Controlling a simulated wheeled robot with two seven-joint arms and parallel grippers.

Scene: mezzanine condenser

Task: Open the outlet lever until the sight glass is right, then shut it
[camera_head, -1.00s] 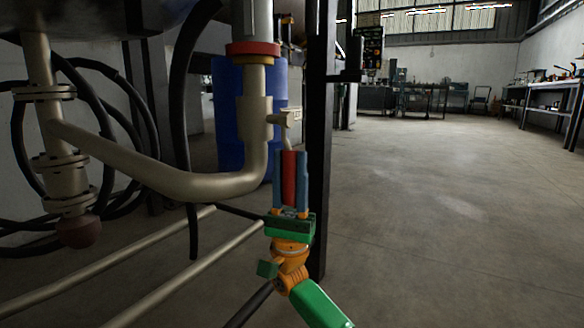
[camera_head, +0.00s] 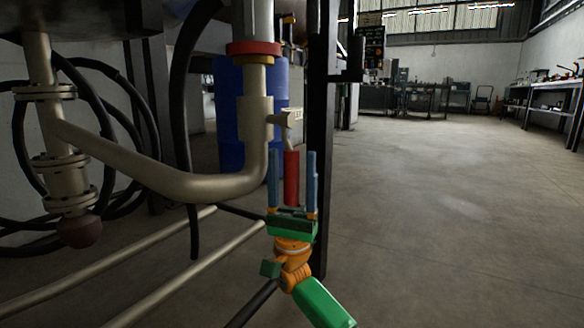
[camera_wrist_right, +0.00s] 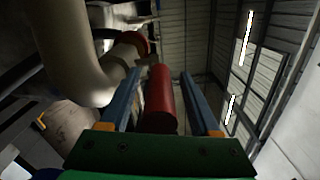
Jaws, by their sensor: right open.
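The outlet lever has a red grip (camera_head: 291,178) that hangs down from a small beige valve fitting (camera_head: 289,118) on the pipe. My right gripper (camera_head: 292,180) is open, with one blue finger on each side of the red grip and a visible gap on both sides. In the right wrist view the red grip (camera_wrist_right: 160,98) stands between the two open fingers (camera_wrist_right: 158,100), apart from both. The sight glass cannot be made out for certain in these views. My left gripper is not in view.
A thick beige pipe (camera_head: 200,186) bends up just left of the lever. A dark post (camera_head: 318,150) stands close on the right. A blue drum (camera_head: 230,120) is behind the pipe. Black hoses (camera_head: 108,130) loop at the left. Open floor (camera_head: 430,210) lies to the right.

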